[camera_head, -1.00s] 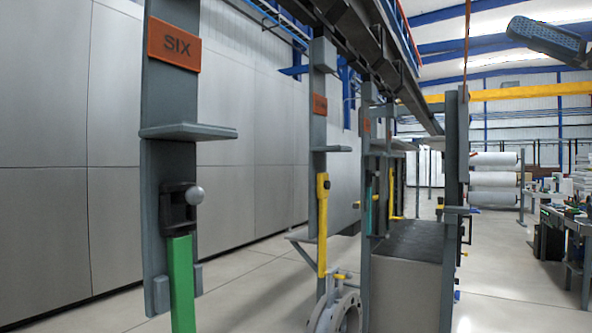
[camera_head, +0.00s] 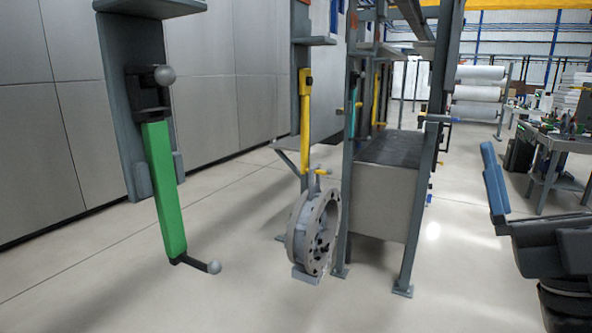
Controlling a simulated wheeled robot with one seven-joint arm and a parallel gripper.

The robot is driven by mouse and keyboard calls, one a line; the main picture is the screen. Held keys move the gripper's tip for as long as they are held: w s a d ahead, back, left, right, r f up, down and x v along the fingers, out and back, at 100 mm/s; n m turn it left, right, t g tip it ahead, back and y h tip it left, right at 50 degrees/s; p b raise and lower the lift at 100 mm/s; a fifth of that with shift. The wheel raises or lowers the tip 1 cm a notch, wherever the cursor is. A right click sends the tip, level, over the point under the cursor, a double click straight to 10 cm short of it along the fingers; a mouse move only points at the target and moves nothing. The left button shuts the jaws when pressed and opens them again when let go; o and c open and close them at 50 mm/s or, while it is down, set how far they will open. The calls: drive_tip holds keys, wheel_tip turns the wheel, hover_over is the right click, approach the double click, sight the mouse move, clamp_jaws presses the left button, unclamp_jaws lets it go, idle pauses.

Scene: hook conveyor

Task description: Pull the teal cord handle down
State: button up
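No cord handle shows clearly. A thin teal upright piece (camera_head: 353,112) is on the frame behind the yellow lever, small and partly hidden by a grey post; I cannot tell whether it is the handle. Part of my arm's end, dark with a blue pad, is at the right edge. I take it to be my gripper (camera_head: 497,183); only one pad shows, so its opening cannot be judged. It is apart from the teal piece, well to its right and nearer to me.
A green lever (camera_head: 163,190) hangs on a grey post at left. A yellow lever (camera_head: 305,125) hangs above a round flanged valve (camera_head: 314,232). A grey box (camera_head: 385,195) stands within the frame. A workbench (camera_head: 550,150) is at right. The floor in front is clear.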

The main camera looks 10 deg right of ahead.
drive_tip(key=s+a+f+m+g+h, duration=0.2)
drive_tip(key=s+f+m+g+h, duration=0.15)
drive_tip(key=f, duration=0.35)
drive_tip(key=s+a+f+m+g+h, duration=0.2)
drive_tip(key=s+f+m, duration=0.25)
drive_tip(key=f, duration=0.35)
drive_tip(key=s+a+f+m+g+h, duration=0.2)
drive_tip(key=s+f+m+g+h, duration=0.15)
drive_tip(key=f, duration=0.35)
drive_tip(key=s+f+g+y, duration=0.2)
drive_tip(key=s+f, duration=0.3)
drive_tip(key=s, duration=0.3)
drive_tip(key=s+a+f+g+y, duration=0.1)
drive_tip(key=s+f+g, duration=0.3)
drive_tip(key=s, duration=0.4)
drive_tip(key=shift+s+a+f+m+y, duration=0.15)
drive_tip(key=shift+s+f+m+y, duration=0.1)
drive_tip(key=shift+f+m+y, duration=0.15)
